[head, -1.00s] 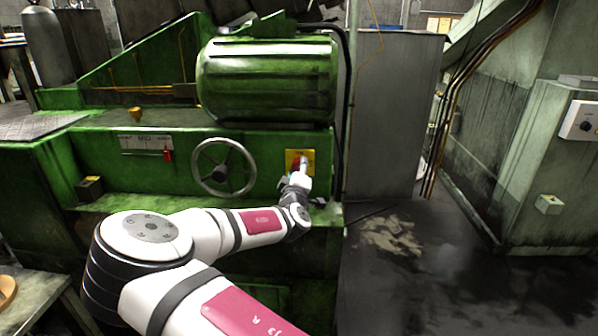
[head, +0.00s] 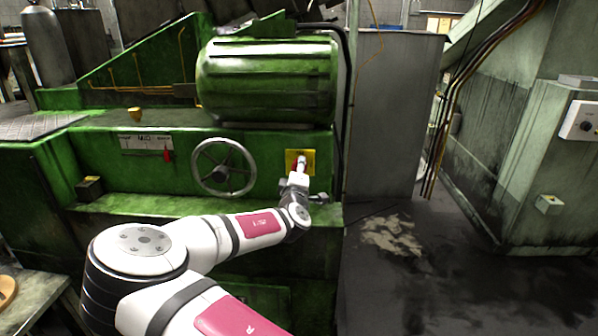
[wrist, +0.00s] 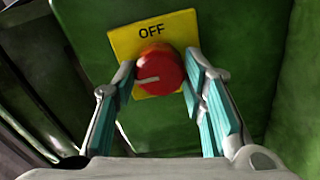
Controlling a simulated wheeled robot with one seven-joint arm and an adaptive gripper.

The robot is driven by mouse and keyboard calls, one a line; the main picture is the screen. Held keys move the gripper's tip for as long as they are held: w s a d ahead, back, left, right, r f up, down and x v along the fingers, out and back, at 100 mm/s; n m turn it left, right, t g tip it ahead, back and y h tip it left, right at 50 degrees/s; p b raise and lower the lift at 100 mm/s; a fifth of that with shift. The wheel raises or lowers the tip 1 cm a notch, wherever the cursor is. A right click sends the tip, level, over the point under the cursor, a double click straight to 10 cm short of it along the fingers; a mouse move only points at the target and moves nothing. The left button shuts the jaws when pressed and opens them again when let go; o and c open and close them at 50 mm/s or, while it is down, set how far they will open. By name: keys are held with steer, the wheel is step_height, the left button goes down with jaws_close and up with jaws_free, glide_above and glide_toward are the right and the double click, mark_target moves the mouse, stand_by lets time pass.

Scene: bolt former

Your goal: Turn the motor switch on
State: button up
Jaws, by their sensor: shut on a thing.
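The motor switch is a round red knob (wrist: 158,70) on a yellow plate (wrist: 183,27) marked OFF, fixed to a green panel. The knob's white mark points to the left in the wrist view, not at the OFF label above it. My gripper (wrist: 159,75) has one teal-padded finger on each side of the knob and is shut on it. In the head view, my gripper (head: 301,165) reaches the yellow plate (head: 309,156) and hides most of the knob.
A ribbed green motor (head: 265,80) sits above. A black cable (head: 343,110) runs down on the right. Open floor (head: 450,270) lies to the right.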

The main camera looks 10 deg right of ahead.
steer(key=o, duration=1.2)
steer(key=shift+c, duration=0.2)
steer(key=v, duration=1.2)
